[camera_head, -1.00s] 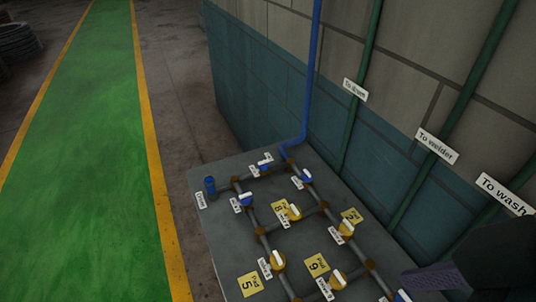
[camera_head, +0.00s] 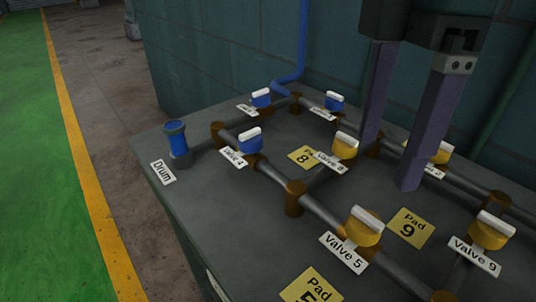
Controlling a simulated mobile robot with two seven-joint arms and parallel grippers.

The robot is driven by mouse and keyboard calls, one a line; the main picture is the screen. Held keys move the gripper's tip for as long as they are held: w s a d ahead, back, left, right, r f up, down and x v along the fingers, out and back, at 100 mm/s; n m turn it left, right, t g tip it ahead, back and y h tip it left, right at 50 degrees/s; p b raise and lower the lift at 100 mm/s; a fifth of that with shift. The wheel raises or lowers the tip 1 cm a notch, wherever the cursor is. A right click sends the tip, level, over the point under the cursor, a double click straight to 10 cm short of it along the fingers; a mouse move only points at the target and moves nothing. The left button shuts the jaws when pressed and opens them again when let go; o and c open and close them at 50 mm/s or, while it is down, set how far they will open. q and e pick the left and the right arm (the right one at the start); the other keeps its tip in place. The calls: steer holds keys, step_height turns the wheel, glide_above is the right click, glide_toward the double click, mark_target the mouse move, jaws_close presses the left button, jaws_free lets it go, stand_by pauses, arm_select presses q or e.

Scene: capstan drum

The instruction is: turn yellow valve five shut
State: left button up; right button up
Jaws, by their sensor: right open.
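Valve 5 (camera_head: 364,236) is a yellow knob with a white bar handle, in the lower middle of the head view. Its handle lies roughly along the dark pipe it sits on. Its white label (camera_head: 343,252) reads "Valve 5", and the yellow Pad 5 plate (camera_head: 312,288) is cut off by the bottom edge. My right gripper (camera_head: 390,166) is open and empty, its two purple fingers pointing down beyond valve 5, to its upper right. The fingers are apart from valve 5 and hide part of the pipework behind. My left gripper is not in view.
Valve 9 (camera_head: 491,232) and Pad 9 (camera_head: 411,228) lie to the right. Valve 8 (camera_head: 345,146) and another yellow valve (camera_head: 442,153) stand near the fingers. Several blue valves and the blue drum fitting (camera_head: 177,140) are farther left. A wall (camera_head: 220,60) stands behind the bench.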

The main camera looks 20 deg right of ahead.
mark_target(368, 215)
steer(key=f, duration=0.3)
steer(key=f+b, duration=0.1)
steer(key=f, duration=0.5)
steer(key=shift+s+d+f+b, duration=0.1)
steer(key=shift+s+f+b, duration=0.1)
steer(key=shift+s+b, duration=0.1)
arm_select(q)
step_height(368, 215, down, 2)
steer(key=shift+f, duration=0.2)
arm_select(e)
steer(key=shift+f, duration=0.35)
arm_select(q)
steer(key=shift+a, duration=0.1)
arm_select(e)
steer(key=shift+c, duration=0.4)
steer(key=c, duration=0.9)
jaws_close()
